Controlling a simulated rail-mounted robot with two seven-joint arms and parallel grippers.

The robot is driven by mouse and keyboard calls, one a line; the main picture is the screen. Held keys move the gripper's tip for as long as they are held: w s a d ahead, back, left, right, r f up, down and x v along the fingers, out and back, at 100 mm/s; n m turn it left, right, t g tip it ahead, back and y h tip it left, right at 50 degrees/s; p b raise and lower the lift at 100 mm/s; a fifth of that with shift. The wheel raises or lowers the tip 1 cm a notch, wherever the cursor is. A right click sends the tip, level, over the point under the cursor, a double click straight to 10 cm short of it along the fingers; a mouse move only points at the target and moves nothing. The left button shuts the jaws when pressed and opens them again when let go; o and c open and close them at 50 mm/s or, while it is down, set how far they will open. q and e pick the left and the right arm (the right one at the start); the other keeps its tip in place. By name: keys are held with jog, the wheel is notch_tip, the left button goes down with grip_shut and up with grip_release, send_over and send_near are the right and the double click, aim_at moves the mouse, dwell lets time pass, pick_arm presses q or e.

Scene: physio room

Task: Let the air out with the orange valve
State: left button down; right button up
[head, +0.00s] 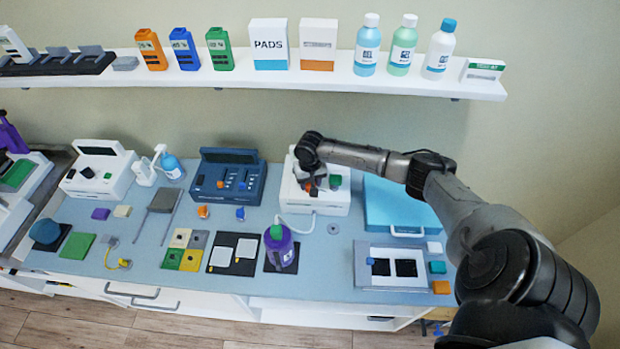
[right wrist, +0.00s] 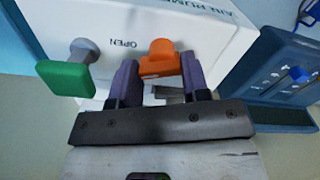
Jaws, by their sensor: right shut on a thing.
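The white air pump (head: 318,203) stands on the blue worktop below the shelf, right of the dark blue device. In the right wrist view its white face (right wrist: 115,22) carries the upside-down word OPEN between two controls. The orange valve (right wrist: 160,58) is at the centre there, and a small orange part (head: 308,187) shows in the head view. My right gripper (right wrist: 160,78) is shut on the orange valve, one finger on each side of it. My right arm partly hides the pump in the head view. My left gripper is not in view.
A green knob (right wrist: 66,77) on a grey stem sits beside the valve. The dark blue device (head: 228,180) is close on the left, and a light blue case (head: 400,205) is on the right. A purple bottle (head: 280,250) stands in front. The shelf (head: 300,78) runs above.

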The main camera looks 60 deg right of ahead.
jog(key=n+p, duration=0.2)
jog(key=shift+r+n, duration=0.25)
jog(key=shift+n, duration=0.15)
jog(key=n+p, duration=0.2)
jog(key=n, duration=0.1)
jog(key=shift+f+n, duration=0.1)
jog(key=shift+n, duration=0.2)
jog(key=n+p, duration=0.1)
jog(key=n, duration=0.3)
jog(key=shift+w+f, duration=0.1)
jog(key=shift+n+p, duration=0.35)
jog(key=shift+n, duration=1.25)
jog(key=o, duration=0.9)
